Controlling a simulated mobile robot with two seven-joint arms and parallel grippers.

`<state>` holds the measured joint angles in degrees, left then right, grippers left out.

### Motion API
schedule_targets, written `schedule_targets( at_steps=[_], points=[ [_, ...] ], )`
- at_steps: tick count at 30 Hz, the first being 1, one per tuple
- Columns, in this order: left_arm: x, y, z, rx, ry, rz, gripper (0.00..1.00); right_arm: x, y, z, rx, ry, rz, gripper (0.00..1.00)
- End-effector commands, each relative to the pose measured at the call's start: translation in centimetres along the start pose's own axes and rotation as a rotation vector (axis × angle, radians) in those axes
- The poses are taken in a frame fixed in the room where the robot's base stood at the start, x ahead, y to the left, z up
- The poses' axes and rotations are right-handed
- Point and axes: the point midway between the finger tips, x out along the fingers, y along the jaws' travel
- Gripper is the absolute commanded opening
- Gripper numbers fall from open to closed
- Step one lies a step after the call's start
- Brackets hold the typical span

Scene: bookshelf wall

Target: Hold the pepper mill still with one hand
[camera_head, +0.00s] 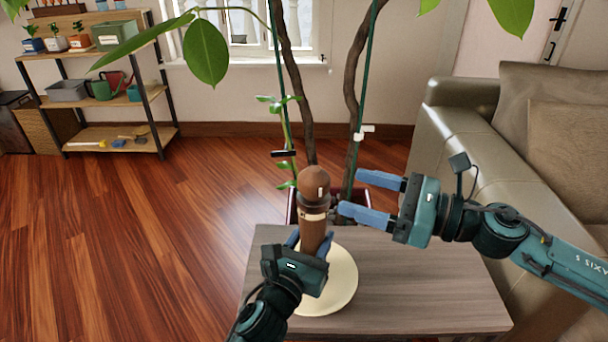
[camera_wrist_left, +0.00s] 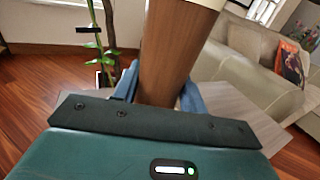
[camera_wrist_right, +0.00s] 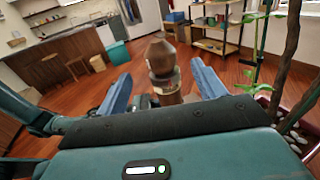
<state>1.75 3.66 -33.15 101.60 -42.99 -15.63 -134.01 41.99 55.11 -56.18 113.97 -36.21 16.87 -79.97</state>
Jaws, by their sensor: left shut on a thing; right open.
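The brown wooden pepper mill (camera_head: 314,232) stands upright at the pale round plate (camera_head: 345,288) on the small table; its base is hidden. It has a darker knob and a light band. My left gripper (camera_head: 308,245) is shut on its lower body, with blue fingers on both sides, as the left wrist view also shows the mill (camera_wrist_left: 172,55) between them. My right gripper (camera_head: 350,194) is open and empty to the right of the knob, its fingers pointing at it. In the right wrist view the knob (camera_wrist_right: 161,57) appears between the two fingers, apart from them.
The grey wooden table (camera_head: 430,290) has free room right of the plate. A potted plant (camera_head: 352,110) with tall stems stands behind the table. A sofa (camera_head: 470,130) is close on the right. A shelf (camera_head: 115,90) stands far left, with open floor before it.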

Motion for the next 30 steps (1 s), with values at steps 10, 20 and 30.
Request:
schedule_targets(
  at_steps=[10,20,30],
  points=[
    [-0.2,0.0,-1.0,0.0,0.021,0.002,0.11,7.0,0.1,0.1,0.001,-0.003,0.004,0.69],
    [-0.2,0.0,-1.0,0.0,0.021,0.003,0.11,10.3,0.1,0.0,0.003,-0.001,0.001,0.69],
    [-0.2,0.0,-1.0,0.0,0.021,0.003,0.11,10.4,0.1,0.0,0.004,-0.001,0.001,0.65]
  ],
)
